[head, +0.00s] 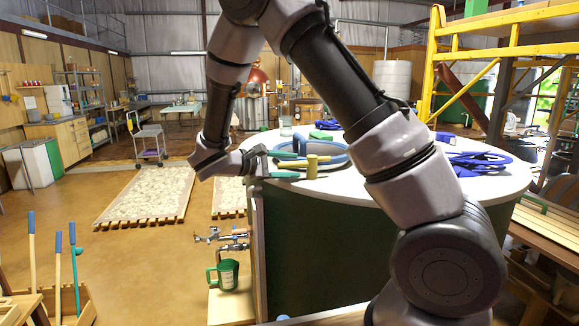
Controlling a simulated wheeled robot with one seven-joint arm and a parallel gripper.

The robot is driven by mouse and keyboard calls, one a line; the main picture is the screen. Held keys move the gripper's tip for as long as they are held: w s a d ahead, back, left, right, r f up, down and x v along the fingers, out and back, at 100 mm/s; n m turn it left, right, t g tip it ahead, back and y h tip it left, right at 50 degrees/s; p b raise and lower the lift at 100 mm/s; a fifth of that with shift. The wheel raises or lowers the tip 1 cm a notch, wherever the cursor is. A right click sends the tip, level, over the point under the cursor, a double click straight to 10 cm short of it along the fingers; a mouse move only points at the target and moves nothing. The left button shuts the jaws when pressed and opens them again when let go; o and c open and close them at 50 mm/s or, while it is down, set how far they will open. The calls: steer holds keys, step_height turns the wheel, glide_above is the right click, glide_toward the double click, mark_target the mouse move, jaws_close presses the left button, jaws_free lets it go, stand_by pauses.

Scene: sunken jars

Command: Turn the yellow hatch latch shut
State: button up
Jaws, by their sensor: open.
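The yellow latch (312,163) stands on the round hatch at the near left of the white tank top. It has an upright yellow post, and a duller yellow bar reaches left from it. The hatch shows a blue-grey ring (338,154), partly hidden behind my arm. My gripper (285,164) comes in from the left at the tank's edge. Its two teal fingers are apart, one on the far side and one on the near side of the latch bar. I cannot tell whether either finger touches the bar.
The white tank top (400,192) carries a coiled blue strap (478,162) at right and a clear glass (286,126) at the back. A green mug (228,274) stands below a tap at left. Yellow scaffolding (500,50) rises at right. The left floor is partly open.

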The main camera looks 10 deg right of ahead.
jaws_close()
stand_by(1.4)
